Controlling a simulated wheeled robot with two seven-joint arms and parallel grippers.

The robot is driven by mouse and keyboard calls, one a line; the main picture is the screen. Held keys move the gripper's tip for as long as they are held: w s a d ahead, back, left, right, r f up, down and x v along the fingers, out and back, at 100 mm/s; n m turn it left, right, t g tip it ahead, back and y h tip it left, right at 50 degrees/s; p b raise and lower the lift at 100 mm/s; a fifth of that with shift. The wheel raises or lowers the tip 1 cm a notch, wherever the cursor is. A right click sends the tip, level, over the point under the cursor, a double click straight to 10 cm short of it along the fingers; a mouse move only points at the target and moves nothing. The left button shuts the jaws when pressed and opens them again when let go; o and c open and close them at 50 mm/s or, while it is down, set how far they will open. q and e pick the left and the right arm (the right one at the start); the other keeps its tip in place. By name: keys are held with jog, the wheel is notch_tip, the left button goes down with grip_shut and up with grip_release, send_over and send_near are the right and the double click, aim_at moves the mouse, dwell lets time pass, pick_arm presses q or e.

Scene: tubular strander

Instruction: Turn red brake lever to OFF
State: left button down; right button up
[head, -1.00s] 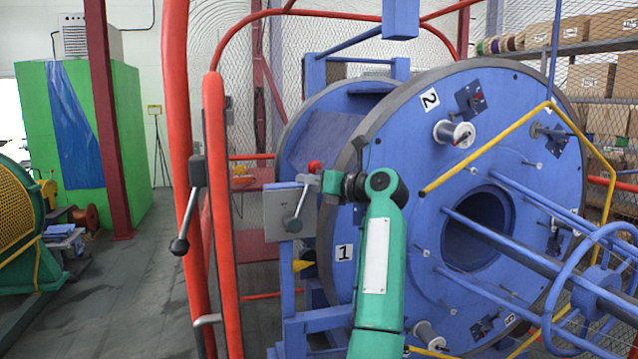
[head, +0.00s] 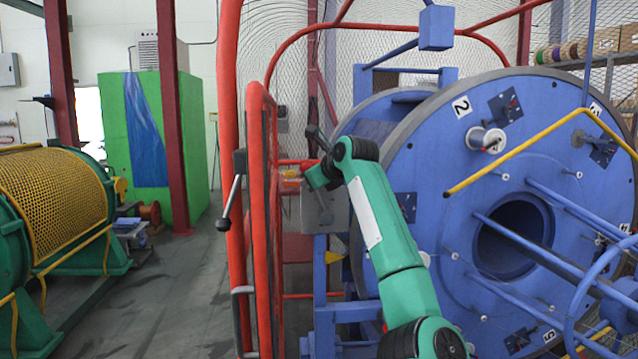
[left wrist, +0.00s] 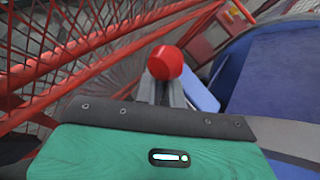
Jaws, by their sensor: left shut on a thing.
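The red knob of the brake lever (left wrist: 165,63) shows in the left wrist view, just beyond my grey fingers. My left gripper (left wrist: 164,90) is shut on the lever there. In the head view my left gripper (head: 311,178) is at the grey box beside the big blue disc. My own wrist covers most of the lever, so its angle is hard to tell. The grey box (head: 310,215) is partly hidden behind my arm. My right gripper is out of view.
A red tubular guard frame (head: 258,200) with another black-knobbed lever (head: 232,195) stands just left of the box. The blue disc (head: 465,190) fills the right. Yellow and blue rails cross in front of it. A grey floor aisle (head: 185,285) lies open at the left.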

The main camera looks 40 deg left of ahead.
pick_arm(q)
jog(key=shift+s+a+f, duration=0.2)
jog(key=shift+s, duration=0.05)
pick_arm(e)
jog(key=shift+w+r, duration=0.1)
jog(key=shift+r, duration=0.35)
pick_arm(q)
jog(key=c, duration=1.8)
grip_release()
jog(key=shift+a, duration=0.1)
